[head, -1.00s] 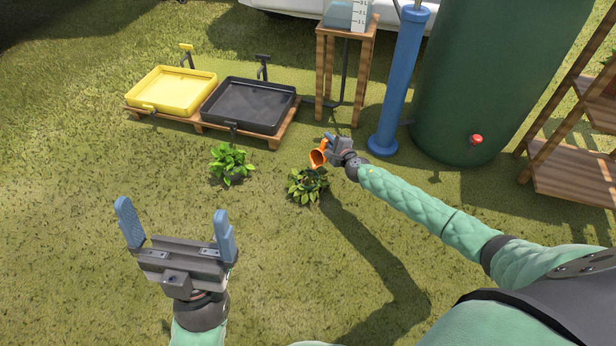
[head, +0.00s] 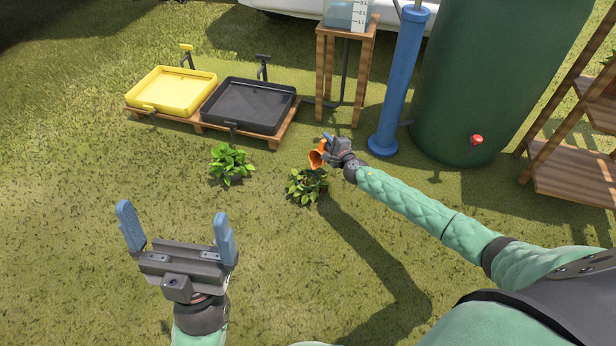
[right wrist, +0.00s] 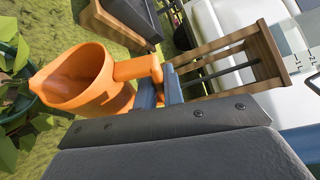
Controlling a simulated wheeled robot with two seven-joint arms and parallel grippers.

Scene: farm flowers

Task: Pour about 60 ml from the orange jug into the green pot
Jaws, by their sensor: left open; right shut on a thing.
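The orange jug (head: 317,154) is held tilted above the right-hand leafy plant (head: 307,186). My right gripper (head: 330,147) is shut on the jug's handle. In the right wrist view the jug (right wrist: 112,92) has its mouth and spout toward the leaves at left; no water stream is visible. A dark green curved rim (right wrist: 22,112) shows under the spout among the leaves, apparently the green pot. In the head view the leaves hide most of any pot there. My left gripper (head: 176,232) is open and empty, low at the left above the grass.
Another leafy plant (head: 230,163) stands to the left. A yellow tray (head: 172,92) and a black tray (head: 248,105) sit on a pallet behind. A wooden stand (head: 345,75), blue pump (head: 398,90) and green tank (head: 490,80) stand behind the right arm. The front grass is clear.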

